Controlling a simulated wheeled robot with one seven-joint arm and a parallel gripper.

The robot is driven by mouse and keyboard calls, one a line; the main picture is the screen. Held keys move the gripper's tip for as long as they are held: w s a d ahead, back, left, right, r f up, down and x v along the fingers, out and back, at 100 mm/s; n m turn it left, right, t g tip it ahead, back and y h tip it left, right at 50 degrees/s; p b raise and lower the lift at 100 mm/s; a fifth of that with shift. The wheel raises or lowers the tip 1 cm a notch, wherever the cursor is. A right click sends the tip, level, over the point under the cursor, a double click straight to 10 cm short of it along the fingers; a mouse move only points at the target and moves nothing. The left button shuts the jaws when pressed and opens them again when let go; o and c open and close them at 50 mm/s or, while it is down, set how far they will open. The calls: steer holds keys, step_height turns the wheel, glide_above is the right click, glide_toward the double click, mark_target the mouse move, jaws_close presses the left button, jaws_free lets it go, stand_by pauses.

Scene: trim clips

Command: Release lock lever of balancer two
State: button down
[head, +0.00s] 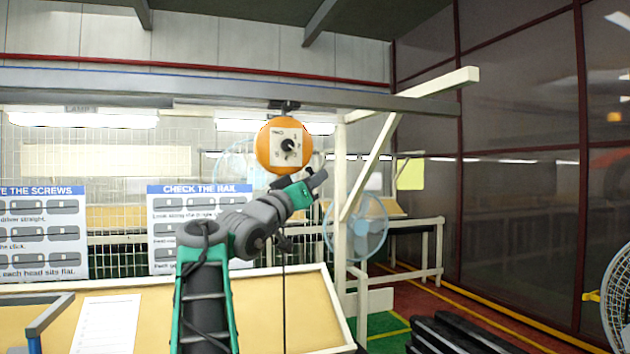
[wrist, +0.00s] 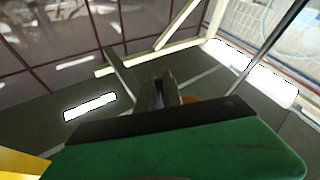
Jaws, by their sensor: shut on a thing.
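The orange balancer (head: 284,145) hangs under the overhead rail, with a pale square dial plate and dark knob on its face. My gripper (head: 303,168) is raised at the balancer's lower right edge, partly overlapping it. In the wrist view, my gripper (wrist: 158,90) points up toward the ceiling, its dark fingers close together. A sliver of the orange balancer (wrist: 190,99) shows just behind them. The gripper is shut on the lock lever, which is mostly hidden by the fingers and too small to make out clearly. No number is readable on the balancer.
The rail (head: 200,97) runs across above, with a pale post and brace (head: 372,165) right of the balancer. A dark cable (head: 283,290) hangs below it. A tan sloped bench (head: 265,302) is in front. Signboards (head: 40,232) and a fan (head: 357,226) stand behind.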

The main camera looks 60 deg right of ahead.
steer(key=shift+w+r+m+y+p, duration=0.15)
steer(key=shift+r+m+y+p, duration=0.25)
steer(key=shift+p, duration=0.7)
steer(key=shift+w+a+r+m+y+p, duration=0.15)
steer(key=shift+m+y+p, duration=0.45)
steer(key=shift+p, duration=0.4)
steer(key=shift+a+f+m+g+y+b, duration=0.1)
steer(key=shift+f+m+g+y+b, duration=0.25)
steer(key=shift+f+y, duration=0.3)
steer(key=shift+r+m+y, duration=0.1)
steer(key=shift+m+y, duration=0.25)
steer(key=shift+a, duration=0.1)
steer(key=shift+w+a+y, duration=0.1)
steer(key=shift+y, duration=0.2)
steer(key=c, duration=1.5)
jaws_free()
steer(key=shift+f, duration=0.2)
